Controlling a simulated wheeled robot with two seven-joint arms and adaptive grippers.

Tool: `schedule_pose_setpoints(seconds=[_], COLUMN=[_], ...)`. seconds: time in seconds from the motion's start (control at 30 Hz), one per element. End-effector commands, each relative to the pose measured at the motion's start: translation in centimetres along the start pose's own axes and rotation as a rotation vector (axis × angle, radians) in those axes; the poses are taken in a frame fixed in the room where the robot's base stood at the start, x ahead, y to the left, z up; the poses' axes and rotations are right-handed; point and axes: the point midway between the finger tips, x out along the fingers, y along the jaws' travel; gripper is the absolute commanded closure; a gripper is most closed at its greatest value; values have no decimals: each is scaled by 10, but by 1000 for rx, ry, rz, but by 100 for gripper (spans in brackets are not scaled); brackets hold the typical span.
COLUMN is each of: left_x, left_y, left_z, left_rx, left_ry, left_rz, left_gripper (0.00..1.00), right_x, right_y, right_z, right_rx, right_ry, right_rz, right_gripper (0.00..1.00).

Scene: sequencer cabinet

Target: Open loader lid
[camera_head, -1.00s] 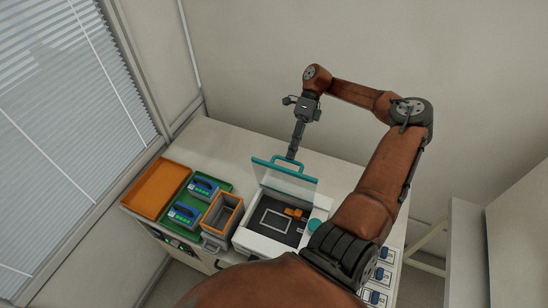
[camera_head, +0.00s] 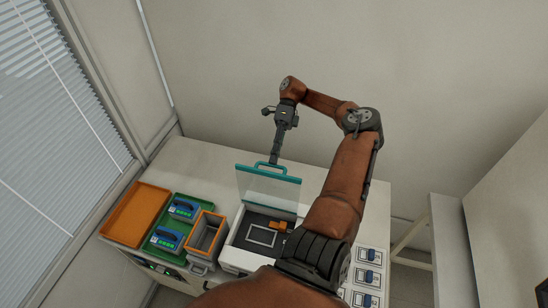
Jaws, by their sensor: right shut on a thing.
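The loader lid (camera_head: 267,187) is a clear panel with a teal top edge and a teal handle (camera_head: 270,165). It stands raised at the back of the white loader (camera_head: 236,258). The loader's dark bed (camera_head: 259,227) shows, with a pale square frame and an orange part on it. My right gripper (camera_head: 275,157) points down from above and is shut on the lid handle. My right arm crosses the right side of the loader and hides part of it. My left gripper is not in view.
An orange tray (camera_head: 112,213) and a green tray (camera_head: 153,250) with two blue devices lie at the left. A grey, orange-rimmed bin (camera_head: 221,225) stands beside the loader. Several blue-switched panels (camera_head: 367,276) lie at the right. The counter's back strip (camera_head: 204,155) is clear.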

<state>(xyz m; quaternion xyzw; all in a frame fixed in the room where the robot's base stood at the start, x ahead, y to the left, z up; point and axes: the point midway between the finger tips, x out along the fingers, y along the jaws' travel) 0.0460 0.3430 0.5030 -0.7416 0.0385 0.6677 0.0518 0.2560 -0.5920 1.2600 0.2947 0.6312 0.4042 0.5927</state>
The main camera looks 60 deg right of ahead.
Motion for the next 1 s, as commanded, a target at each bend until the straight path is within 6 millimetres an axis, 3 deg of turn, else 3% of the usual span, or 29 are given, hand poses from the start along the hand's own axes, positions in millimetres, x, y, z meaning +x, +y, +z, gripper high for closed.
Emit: schedule_pose_setpoints(seconds=[0.03,0.07,0.2,0.3,0.8,1.0], left_x=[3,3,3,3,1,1], left_y=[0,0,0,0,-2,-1], left_z=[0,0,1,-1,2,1], left_rx=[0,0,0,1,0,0], left_ry=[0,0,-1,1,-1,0], left_rz=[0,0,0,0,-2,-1], left_gripper=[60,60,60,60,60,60], right_x=[15,15,15,14,12,3], right_y=[-25,-25,-25,-25,-23,-7], right_z=[-9,-9,-10,-10,-9,-8], right_rx=[33,33,35,37,38,37], right_ry=[10,10,9,7,6,8], right_rz=[-24,-24,-25,-25,-27,-28], right_gripper=[100,100,77,70,73,73])
